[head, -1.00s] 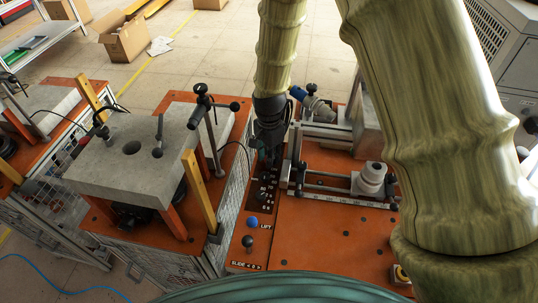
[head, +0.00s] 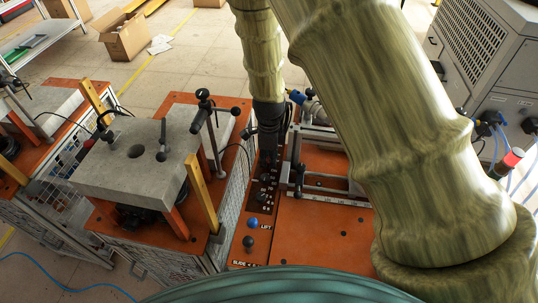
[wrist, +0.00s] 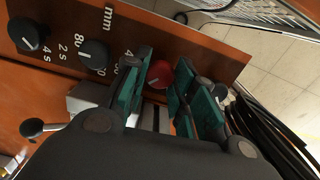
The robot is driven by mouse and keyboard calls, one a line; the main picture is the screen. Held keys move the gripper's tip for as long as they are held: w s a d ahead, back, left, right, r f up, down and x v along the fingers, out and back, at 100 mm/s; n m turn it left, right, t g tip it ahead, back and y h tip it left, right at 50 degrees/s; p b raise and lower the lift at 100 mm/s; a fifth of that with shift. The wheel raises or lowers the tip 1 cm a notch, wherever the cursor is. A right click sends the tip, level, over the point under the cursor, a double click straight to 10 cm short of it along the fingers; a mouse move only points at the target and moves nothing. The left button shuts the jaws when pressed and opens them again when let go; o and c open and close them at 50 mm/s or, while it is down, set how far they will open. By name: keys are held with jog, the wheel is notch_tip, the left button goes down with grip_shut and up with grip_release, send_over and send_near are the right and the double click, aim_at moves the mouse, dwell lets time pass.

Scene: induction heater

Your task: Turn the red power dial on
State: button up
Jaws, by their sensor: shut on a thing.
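The red power dial (wrist: 160,74) shows in the wrist view on a dark panel, between the green-padded fingers of my gripper (wrist: 164,60). My gripper is shut on the dial, with a finger on each side of it. The fingers partly cover the dial, and its pointer mark is not clear. In the head view my gripper (head: 268,160) points down at the far part of the control panel. The red dial is hidden there behind the gripper.
Black dials (wrist: 93,53) and (wrist: 28,33) sit left of the red dial in the wrist view. A blue LIFT button (head: 253,223) and a dark knob (head: 249,242) are nearer. A metal rail frame (head: 320,185) stands close right of my gripper. A grey-topped fixture (head: 120,175) stands left.

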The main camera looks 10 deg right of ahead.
jog(key=shift+m, duration=0.4)
jog(key=o, duration=1)
jog(key=shift+o, duration=0.2)
